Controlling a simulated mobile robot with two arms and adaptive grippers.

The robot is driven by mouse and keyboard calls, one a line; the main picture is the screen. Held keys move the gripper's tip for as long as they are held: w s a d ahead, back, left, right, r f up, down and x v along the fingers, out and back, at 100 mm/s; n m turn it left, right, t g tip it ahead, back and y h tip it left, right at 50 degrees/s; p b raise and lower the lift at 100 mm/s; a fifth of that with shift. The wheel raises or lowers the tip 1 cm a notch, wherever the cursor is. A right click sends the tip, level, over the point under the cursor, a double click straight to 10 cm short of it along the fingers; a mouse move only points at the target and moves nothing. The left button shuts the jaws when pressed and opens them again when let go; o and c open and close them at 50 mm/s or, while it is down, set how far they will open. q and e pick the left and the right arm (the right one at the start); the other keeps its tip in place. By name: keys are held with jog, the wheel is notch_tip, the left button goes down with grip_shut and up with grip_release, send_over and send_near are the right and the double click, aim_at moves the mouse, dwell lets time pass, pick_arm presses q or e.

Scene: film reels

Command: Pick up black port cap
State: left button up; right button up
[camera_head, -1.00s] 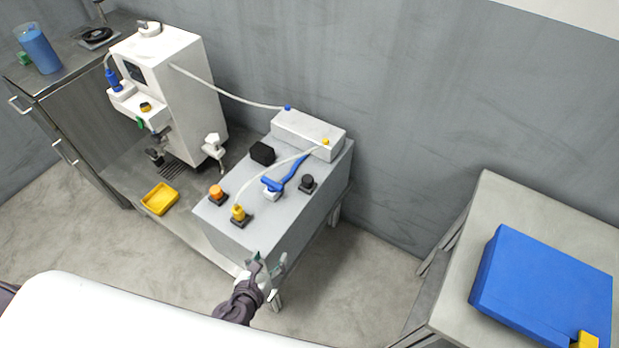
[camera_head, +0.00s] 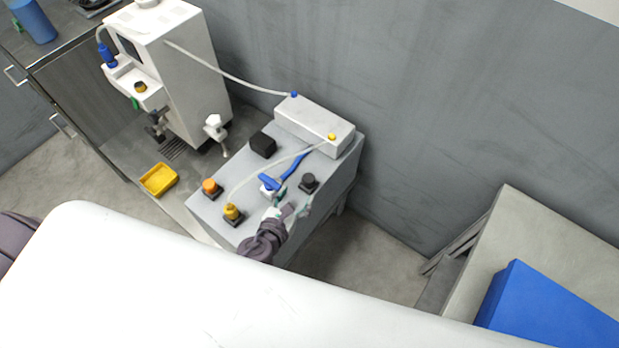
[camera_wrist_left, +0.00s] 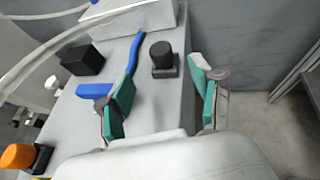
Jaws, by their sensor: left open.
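The black port cap (camera_head: 309,179) is a short round black knob on a dark square base, near the right edge of the grey box top. In the left wrist view the cap (camera_wrist_left: 161,52) stands upright beyond my fingers, between their lines of reach. My left gripper (camera_head: 290,208) is open and empty, low over the front right of the box top. In the left wrist view its teal-padded fingers (camera_wrist_left: 160,105) are spread apart, and neither touches the cap. My right gripper is not in view.
A blue-handled tool (camera_head: 285,174) lies just left of the cap. A black cube (camera_head: 263,145), an orange cap (camera_head: 210,187) and a yellow cap (camera_head: 232,212) share the grey box top (camera_head: 205,212). A white block (camera_head: 312,124) with a tube stands behind.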

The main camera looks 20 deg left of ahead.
aim_at(306, 183)
pick_arm(q)
jog(key=x, duration=0.3)
jog(key=shift+x, duration=0.95)
jog(key=x, duration=0.4)
jog(key=shift+w+d+b, duration=0.1)
jog(key=shift+d+b, duration=0.05)
jog(key=shift+b, duration=0.25)
jog(key=shift+c, duration=0.4)
jog(key=c, duration=0.9)
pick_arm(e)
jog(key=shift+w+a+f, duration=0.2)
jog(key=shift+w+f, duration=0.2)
